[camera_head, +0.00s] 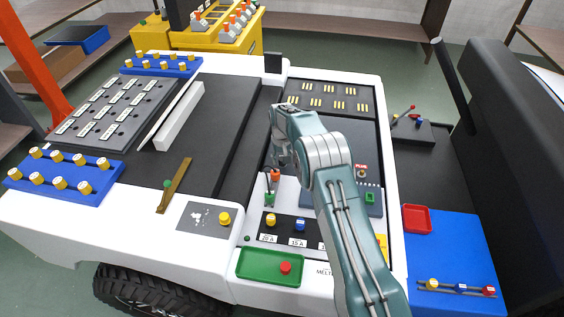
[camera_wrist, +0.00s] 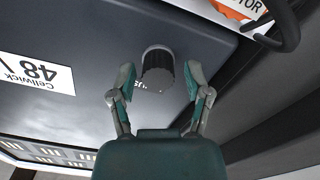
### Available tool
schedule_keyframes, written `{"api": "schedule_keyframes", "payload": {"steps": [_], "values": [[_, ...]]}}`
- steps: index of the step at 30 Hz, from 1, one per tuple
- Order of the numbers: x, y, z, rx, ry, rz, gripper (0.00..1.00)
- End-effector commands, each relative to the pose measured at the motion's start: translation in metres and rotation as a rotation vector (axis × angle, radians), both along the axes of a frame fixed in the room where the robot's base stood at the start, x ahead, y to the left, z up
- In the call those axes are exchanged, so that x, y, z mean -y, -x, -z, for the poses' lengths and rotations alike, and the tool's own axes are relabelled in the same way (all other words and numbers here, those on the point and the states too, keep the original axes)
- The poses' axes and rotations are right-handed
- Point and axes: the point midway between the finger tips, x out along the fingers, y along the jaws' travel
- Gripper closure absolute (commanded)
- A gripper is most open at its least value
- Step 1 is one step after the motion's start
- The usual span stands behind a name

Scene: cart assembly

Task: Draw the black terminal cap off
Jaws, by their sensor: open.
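The black terminal cap (camera_wrist: 158,68) is a short ribbed cylinder with a grey top. It stands on the dark face of the battery (camera_wrist: 95,40), which bears a white "Cellwick 48" label (camera_wrist: 28,73). My gripper (camera_wrist: 160,78) is open in the wrist view, with one finger on each side of the cap. Gaps show between the fingers and the cap. In the head view my gripper (camera_head: 281,158) points down over the cart's dark bay, and my arm hides the cap there.
In the wrist view a dark cable (camera_wrist: 287,25) and an orange label (camera_wrist: 240,8) lie close at the upper right.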

Motion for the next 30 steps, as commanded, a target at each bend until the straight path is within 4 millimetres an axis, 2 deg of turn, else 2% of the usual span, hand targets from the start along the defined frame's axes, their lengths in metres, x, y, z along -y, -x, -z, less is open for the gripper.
{"api": "schedule_keyframes", "payload": {"steps": [2, 3, 5, 6, 7, 17, 30], "values": [[0.0, 0.0, 0.0, 0.0, 0.0, 0.0, 0.37], [0.0, 0.0, 0.0, 0.0, 0.0, 0.0, 0.45], [0.0, 0.0, 0.0, 0.001, -0.001, 0.0, 0.72], [0.0, 0.0, -0.001, 0.001, -0.001, 0.0, 0.9], [0.0, 0.0, 0.0, 0.001, -0.001, 0.0, 1.0], [0.0, 0.0, -0.002, 0.0, 0.0, 0.0, 1.0], [0.0, -0.001, -0.013, 0.003, -0.001, 0.0, 1.0]]}}
